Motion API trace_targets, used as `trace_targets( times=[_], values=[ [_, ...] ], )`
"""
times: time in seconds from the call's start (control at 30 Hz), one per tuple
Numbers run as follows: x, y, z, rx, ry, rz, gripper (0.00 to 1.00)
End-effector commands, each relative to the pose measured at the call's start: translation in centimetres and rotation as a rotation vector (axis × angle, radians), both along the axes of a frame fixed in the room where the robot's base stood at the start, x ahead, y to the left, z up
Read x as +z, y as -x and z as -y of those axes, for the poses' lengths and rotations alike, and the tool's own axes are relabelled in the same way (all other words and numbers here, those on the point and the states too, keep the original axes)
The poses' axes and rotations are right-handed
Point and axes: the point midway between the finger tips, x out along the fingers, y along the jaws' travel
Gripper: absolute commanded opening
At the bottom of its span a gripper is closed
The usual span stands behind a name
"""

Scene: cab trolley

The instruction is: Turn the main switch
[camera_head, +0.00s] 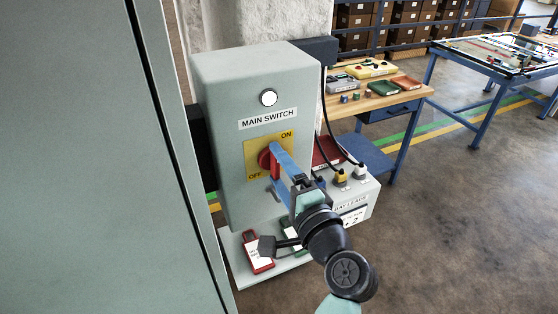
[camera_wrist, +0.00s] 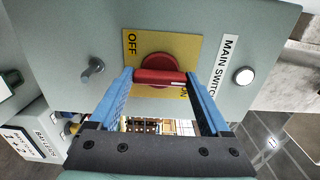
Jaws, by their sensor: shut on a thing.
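The main switch box (camera_head: 231,160) is a pale green cabinet, also in the wrist view (camera_wrist: 60,30). Its yellow plate (camera_head: 283,140) reads ON at upper right and OFF at lower left in the head view. The red switch handle (camera_head: 265,160) sits on this plate. In the wrist view the handle bar (camera_wrist: 160,77) lies crosswise between my blue fingers, with a white mark near its right end. My gripper (camera_wrist: 160,80) is shut on the handle; in the head view its fingers (camera_head: 279,163) partly cover the knob. A round white lamp (camera_head: 268,97) sits above the MAIN SWITCH label.
A red padlock (camera_head: 258,252) and a partly hidden green one (camera_head: 290,238) lie below the box. A BAY LEADS unit (camera_head: 367,199) with cables stands to the right. A tall grey-green panel (camera_head: 85,160) fills the left. Open floor (camera_head: 440,220) lies right.

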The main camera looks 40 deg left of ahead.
Motion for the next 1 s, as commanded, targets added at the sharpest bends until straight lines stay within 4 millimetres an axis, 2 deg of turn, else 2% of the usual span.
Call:
trace_targets(
  times=[0.27,0.3,0.4,0.73,0.87,1.0],
  values=[
    [-0.1,0.0,0.0,0.0,-0.004,-0.008,0.26],
    [-0.1,0.0,0.0,0.0,-0.004,-0.008,0.83],
    [-0.1,0.0,0.0,0.0,-0.004,-0.006,1.0],
    [-0.1,0.2,0.6,-0.001,-0.002,-0.003,1.0],
    [-0.4,0.9,2.4,-0.004,-0.002,-0.002,1.0],
    [-0.4,2.1,5.3,-0.005,-0.003,-0.001,1.0]
  ],
)
